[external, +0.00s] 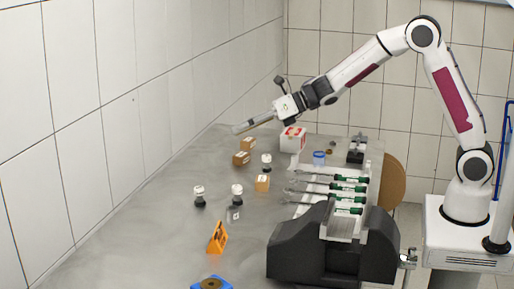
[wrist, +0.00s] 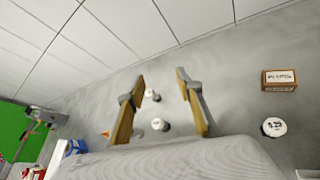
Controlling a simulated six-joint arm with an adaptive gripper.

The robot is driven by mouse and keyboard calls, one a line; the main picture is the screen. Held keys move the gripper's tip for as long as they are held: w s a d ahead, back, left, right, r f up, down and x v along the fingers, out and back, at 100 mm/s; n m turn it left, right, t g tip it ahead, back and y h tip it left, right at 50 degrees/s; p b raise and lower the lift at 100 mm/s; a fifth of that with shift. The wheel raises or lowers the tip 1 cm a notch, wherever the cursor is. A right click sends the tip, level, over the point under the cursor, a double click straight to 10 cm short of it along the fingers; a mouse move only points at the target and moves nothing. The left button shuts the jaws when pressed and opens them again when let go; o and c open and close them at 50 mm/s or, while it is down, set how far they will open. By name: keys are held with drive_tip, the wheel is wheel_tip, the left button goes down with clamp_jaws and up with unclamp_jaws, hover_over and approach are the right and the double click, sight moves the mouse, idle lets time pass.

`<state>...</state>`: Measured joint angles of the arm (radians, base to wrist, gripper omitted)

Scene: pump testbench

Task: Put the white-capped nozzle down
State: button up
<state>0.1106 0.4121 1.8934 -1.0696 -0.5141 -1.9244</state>
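Three white-capped nozzles with dark lower parts stand upright on the grey table in the external view: a left one (external: 199,195), a middle one (external: 237,194) and a far one (external: 266,161). My gripper (external: 238,129) is above the far part of the table, beyond them and well clear of the surface. In the wrist view my gripper (wrist: 160,76) has its fingers spread with nothing held between them. Two white caps (wrist: 152,95) (wrist: 160,125) show in the gap, down on the table. A third cap (wrist: 274,127) with a number stands outside the right finger.
Small cardboard boxes (external: 241,158) (external: 262,183) stand near the nozzles. A red-and-white box (external: 292,138) is behind. An orange stand (external: 218,237) is in front. The tiled wall bounds the left; the left table area is clear.

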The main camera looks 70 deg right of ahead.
drive_tip(key=s+d+r+m+g+h, duration=0.1)
drive_tip(key=s+d+r+m+h, duration=0.3)
drive_tip(key=s+m, duration=0.55)
drive_tip(key=s+d+r+m+h, duration=0.3)
drive_tip(key=s+d+r+m, duration=0.2)
drive_tip(key=s+m, duration=0.45)
drive_tip(key=s+a+f+m+g, duration=0.1)
drive_tip(key=s+f+m+g, duration=0.1)
drive_tip(key=s+m, duration=0.3)
drive_tip(key=s+a+f+m+g+y, duration=0.1)
drive_tip(key=s+m, duration=0.5)
drive_tip(key=s, duration=0.7)
drive_tip(key=s+a+f+m+g+y, duration=0.1)
drive_tip(key=s+a+f+m+g, duration=0.1)
drive_tip(key=s, duration=0.7)
wheel_tip(320, 180, down, 2)
drive_tip(key=a+m, duration=0.1)
drive_tip(key=m, duration=0.2)
drive_tip(key=shift+s+f+m+g, duration=0.15)
drive_tip(key=shift+s+m+g, duration=0.15)
drive_tip(key=shift+s, duration=0.1)
drive_tip(key=shift+o, duration=0.6)
